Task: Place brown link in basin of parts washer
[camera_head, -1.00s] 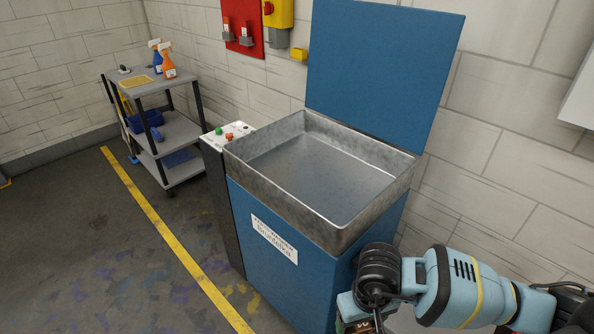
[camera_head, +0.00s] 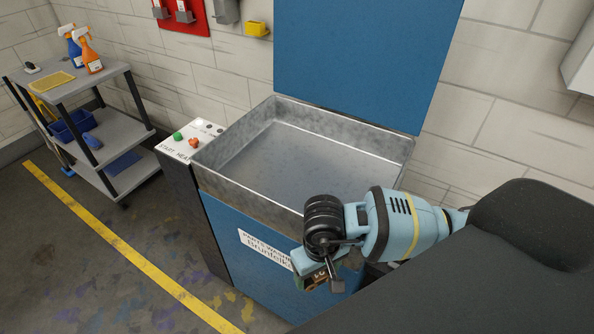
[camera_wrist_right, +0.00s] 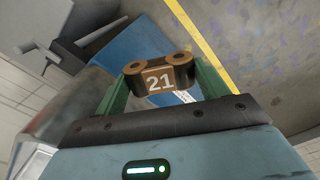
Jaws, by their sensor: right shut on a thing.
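The parts washer is a blue cabinet (camera_head: 250,255) with its blue lid (camera_head: 365,60) raised. Its grey metal basin (camera_head: 290,150) is open and looks empty. My right gripper (camera_head: 325,280) is in front of the washer's front right, outside the basin and lower than its rim. In the right wrist view the right gripper (camera_wrist_right: 163,85) is shut on the brown link (camera_wrist_right: 160,78), which is marked 21 and has a round eye at each end. In the head view the link is mostly hidden by the wrist. My left gripper is not in view.
A control panel (camera_head: 192,143) with green and red buttons stands left of the basin. A grey cart (camera_head: 110,135) with spray bottles (camera_head: 88,52) stands farther left. A yellow floor line (camera_head: 120,245) crosses clear floor. A brick wall is behind.

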